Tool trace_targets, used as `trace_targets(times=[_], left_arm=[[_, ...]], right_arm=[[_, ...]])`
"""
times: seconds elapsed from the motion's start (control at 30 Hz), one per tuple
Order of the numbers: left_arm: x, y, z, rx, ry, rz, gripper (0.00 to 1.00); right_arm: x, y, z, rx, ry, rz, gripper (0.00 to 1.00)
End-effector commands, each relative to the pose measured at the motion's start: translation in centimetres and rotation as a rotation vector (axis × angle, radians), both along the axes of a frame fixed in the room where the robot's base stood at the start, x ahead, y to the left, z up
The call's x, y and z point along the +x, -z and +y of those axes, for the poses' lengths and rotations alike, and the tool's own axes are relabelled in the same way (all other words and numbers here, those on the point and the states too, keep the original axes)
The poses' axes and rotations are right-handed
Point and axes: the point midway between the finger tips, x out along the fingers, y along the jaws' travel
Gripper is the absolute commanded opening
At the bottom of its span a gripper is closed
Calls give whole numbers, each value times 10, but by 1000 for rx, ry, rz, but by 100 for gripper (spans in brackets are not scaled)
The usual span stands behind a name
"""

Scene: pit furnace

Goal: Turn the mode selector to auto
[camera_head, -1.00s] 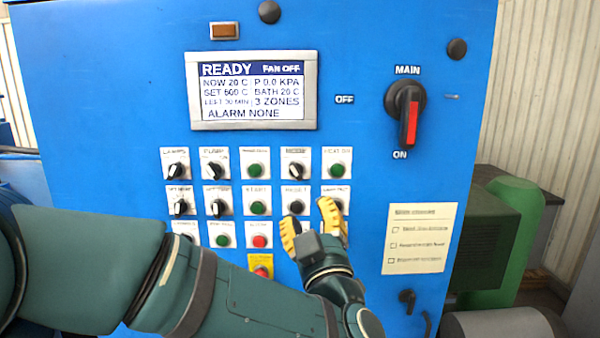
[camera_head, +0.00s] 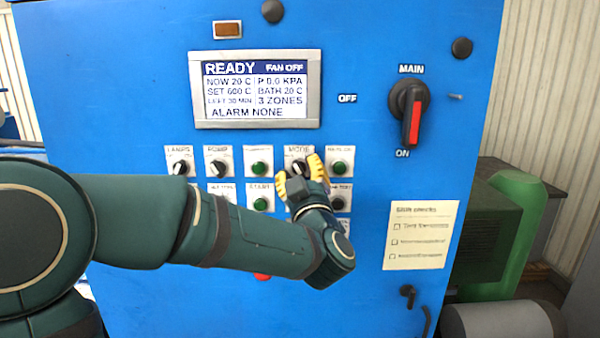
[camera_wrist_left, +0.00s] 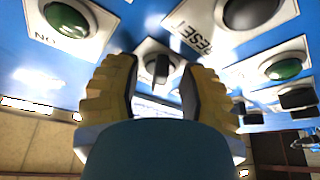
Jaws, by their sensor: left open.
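The mode selector (camera_head: 297,163) is a black knob on a white plate in the top row of the blue panel, under the label MODE. My left gripper (camera_head: 298,170) is open, with its yellow fingers just in front of and below the knob. In the left wrist view the black knob (camera_wrist_left: 160,66) shows between the two open fingertips (camera_wrist_left: 158,80), with a gap on each side. The knob's lower part is partly hidden by the gripper in the head view, and its exact pointing is hard to read. My right gripper is not in view.
Green buttons (camera_head: 258,168) and (camera_head: 339,168) flank the selector closely, and a pump knob (camera_head: 217,168) is further left. The display (camera_head: 256,88) reads READY. A red-handled main switch (camera_head: 411,115) is at upper right. My left forearm covers the lower left buttons.

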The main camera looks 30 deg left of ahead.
Motion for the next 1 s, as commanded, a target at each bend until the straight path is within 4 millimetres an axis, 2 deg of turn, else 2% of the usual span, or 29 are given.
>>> trace_targets(times=[0.03, 0.07, 0.1, 0.17, 0.2, 0.67, 1.0], left_arm=[[0, 0, 0, 0, 0, 0, 41], [0, 0, 0, 0, 0, 0, 37], [0, 0, 0, 0, 0, 0, 23], [0, 0, 0, 0, 0, 0, 2], [0, 0, 0, 0, 0, 0, 0], [-1, 0, 1, 49, -2, 29, 0], [-2, 0, 2, 263, -4, 156, 0]], right_arm=[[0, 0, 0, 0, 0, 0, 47], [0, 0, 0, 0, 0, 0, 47], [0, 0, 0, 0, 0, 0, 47], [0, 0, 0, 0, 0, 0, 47], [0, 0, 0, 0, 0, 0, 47], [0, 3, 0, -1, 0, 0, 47], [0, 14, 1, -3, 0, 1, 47]])
